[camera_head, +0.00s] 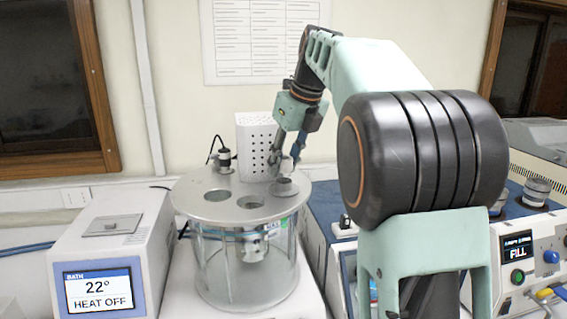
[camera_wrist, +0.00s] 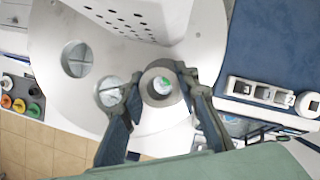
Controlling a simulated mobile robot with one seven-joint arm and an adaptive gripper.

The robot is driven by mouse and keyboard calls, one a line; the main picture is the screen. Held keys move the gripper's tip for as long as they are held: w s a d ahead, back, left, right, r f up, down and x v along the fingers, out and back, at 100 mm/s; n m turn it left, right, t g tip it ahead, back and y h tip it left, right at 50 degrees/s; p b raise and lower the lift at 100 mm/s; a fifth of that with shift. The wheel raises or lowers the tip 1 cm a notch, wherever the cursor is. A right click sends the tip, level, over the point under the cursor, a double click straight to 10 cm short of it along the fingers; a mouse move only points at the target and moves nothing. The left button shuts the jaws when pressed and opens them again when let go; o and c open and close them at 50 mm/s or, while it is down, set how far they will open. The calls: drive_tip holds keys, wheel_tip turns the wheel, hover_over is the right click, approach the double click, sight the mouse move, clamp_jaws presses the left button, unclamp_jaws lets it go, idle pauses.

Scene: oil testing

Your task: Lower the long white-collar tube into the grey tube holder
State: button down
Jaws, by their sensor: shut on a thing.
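My gripper (camera_head: 285,170) points down at the right side of the round bath lid. In the wrist view its fingers (camera_wrist: 159,73) stand on both sides of the grey round tube holder (camera_wrist: 149,78), which sits on the lid in the head view (camera_head: 286,191). Between the fingers, within the holder's ring, shows a small round whitish and green top (camera_wrist: 162,86), which I take to be the long white-collar tube in my grip. The fingers hide much of it in the head view. I cannot tell how deep it sits.
The bath lid (camera_head: 225,205) has two open holes beside the holder, over a clear glass vessel (camera_head: 215,262). A white perforated box (camera_head: 256,140) and a small black-topped fitting (camera_head: 224,157) stand at the back. A heater box (camera_head: 110,240) is left; blue-topped equipment (camera_head: 325,210) is right.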

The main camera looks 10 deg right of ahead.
drive_tip(key=shift+f+b, duration=0.4)
drive_tip(key=shift+f, duration=0.3)
drive_tip(key=c, duration=1.8)
unclamp_jaws()
drive_tip(key=shift+o, duration=0.2)
drive_tip(key=p+v, duration=0.4)
drive_tip(key=v, duration=0.2)
drive_tip(key=shift+p, duration=0.4)
drive_tip(key=shift+p+v, duration=0.3)
drive_tip(key=shift+v, duration=2.2)
drive_tip(key=shift+s+d, duration=0.1)
